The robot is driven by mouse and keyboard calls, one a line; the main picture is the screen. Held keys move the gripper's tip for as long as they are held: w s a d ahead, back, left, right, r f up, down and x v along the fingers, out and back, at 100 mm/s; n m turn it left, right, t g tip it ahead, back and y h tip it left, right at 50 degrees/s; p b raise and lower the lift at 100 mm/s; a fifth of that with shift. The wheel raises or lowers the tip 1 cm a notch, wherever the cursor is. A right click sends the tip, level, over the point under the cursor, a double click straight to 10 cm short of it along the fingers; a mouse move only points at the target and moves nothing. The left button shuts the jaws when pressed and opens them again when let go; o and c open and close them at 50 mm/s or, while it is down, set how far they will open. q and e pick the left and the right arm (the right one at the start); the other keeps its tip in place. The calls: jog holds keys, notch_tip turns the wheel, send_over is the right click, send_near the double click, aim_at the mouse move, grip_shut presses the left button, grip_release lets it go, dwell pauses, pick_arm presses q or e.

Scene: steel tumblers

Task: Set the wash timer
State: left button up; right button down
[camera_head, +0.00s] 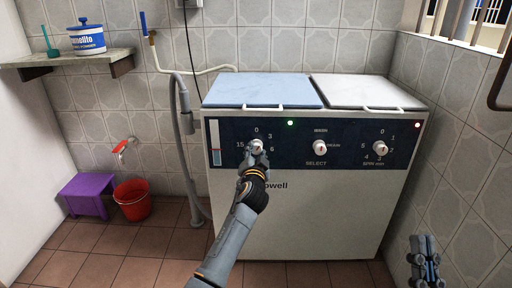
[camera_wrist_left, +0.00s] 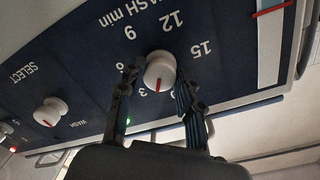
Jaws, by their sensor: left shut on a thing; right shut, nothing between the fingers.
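The washing machine (camera_head: 310,215) stands against the wall with a dark control panel. The white wash timer knob (camera_head: 257,145) is at the left of the panel, ringed by numbers; it also shows in the left wrist view (camera_wrist_left: 160,68). Its red mark points down in that view, away from 9 and 12, on the side of the 3. My left gripper (camera_head: 251,151) has a finger on each side of this knob and is shut on it, partly hiding the dial. My right gripper (camera_head: 424,248) is shut and empty at the lower right, away from the machine.
A select knob (camera_head: 320,147) and a spin knob (camera_head: 380,147) sit to the right on the panel. Two lids, blue (camera_head: 262,90) and pale (camera_head: 365,92), are closed. A red bucket (camera_head: 133,200) and purple stool (camera_head: 87,195) stand left. Floor before the machine is clear.

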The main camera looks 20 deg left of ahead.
pick_arm(q)
jog(key=shift+r+m+p, duration=0.15)
jog(key=shift+m+p, duration=0.6)
jog(key=shift+m, duration=0.45)
jog(key=shift+m+p, duration=0.55)
jog(key=shift+m, duration=0.75)
pick_arm(e)
jog(key=w+f+g+h, duration=0.3)
jog(key=f+g, duration=0.5)
jog(key=f, duration=0.5)
jog(key=shift+w+d+g, duration=0.3)
jog(key=shift+w+d, duration=0.1)
jog(key=shift+w, duration=0.1)
pick_arm(q)
jog(key=o, duration=1.2)
jog(key=shift+c, duration=0.2)
pick_arm(e)
jog(key=shift+f, duration=0.1)
pick_arm(q)
jog(key=v, duration=1.2)
